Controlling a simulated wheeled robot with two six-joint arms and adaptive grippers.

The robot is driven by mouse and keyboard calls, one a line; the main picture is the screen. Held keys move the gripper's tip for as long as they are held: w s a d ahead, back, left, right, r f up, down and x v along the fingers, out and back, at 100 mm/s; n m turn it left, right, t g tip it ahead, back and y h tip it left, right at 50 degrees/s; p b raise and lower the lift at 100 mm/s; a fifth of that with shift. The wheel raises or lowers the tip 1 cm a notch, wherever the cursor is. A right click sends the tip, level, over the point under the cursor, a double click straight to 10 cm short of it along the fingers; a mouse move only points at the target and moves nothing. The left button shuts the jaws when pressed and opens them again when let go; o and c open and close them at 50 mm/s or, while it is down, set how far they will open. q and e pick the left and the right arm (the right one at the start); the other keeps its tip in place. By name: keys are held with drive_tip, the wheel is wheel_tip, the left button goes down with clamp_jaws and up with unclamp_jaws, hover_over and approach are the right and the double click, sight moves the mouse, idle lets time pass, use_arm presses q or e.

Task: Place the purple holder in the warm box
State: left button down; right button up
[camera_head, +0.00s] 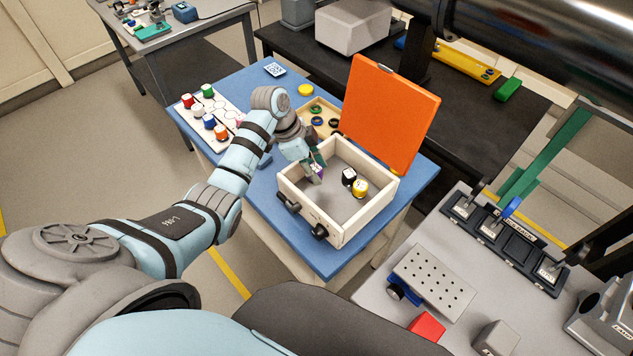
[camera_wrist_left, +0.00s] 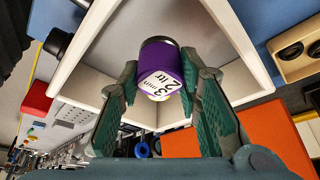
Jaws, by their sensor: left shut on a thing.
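The warm box (camera_head: 336,235) is a cream open-topped box with its orange lid (camera_head: 391,113) raised, on a blue table. My left gripper (camera_head: 318,172) reaches in over the box's back left part. It is shut on the purple holder (camera_head: 320,173), which is mostly hidden by the fingers in the head view. In the left wrist view the purple holder (camera_wrist_left: 161,66) sits between the green fingers (camera_wrist_left: 160,100), its white labelled top facing the camera. I cannot tell whether it touches the box floor. A black holder (camera_head: 348,177) and a yellow holder (camera_head: 360,188) stand inside the box. My right gripper is not seen.
A white rack (camera_head: 222,107) with several coloured holders lies left on the blue table (camera_head: 258,190). A wooden tray (camera_head: 322,112) with rings is behind the box. A grey bench with a perforated plate (camera_head: 433,281) is at right.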

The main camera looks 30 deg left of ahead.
sight(314, 192)
use_arm(q)
wheel_tip(314, 192, down, 6)
drive_tip(key=b, duration=0.4)
drive_tip(key=shift+s, duration=0.1)
drive_tip(key=shift+a+f+b, duration=0.1)
drive_tip(key=shift+f+b, duration=0.25)
drive_tip(key=shift+b, duration=0.05)
drive_tip(key=shift+r+p, duration=0.3)
drive_tip(key=shift+f, duration=0.15)
drive_tip(key=c, duration=1.4)
unclamp_jaws()
drive_tip(key=shift+c, duration=0.2)
drive_tip(key=v, duration=1.2)
drive_tip(key=shift+r+p, duration=0.25)
drive_tip(key=shift+p, duration=0.1)
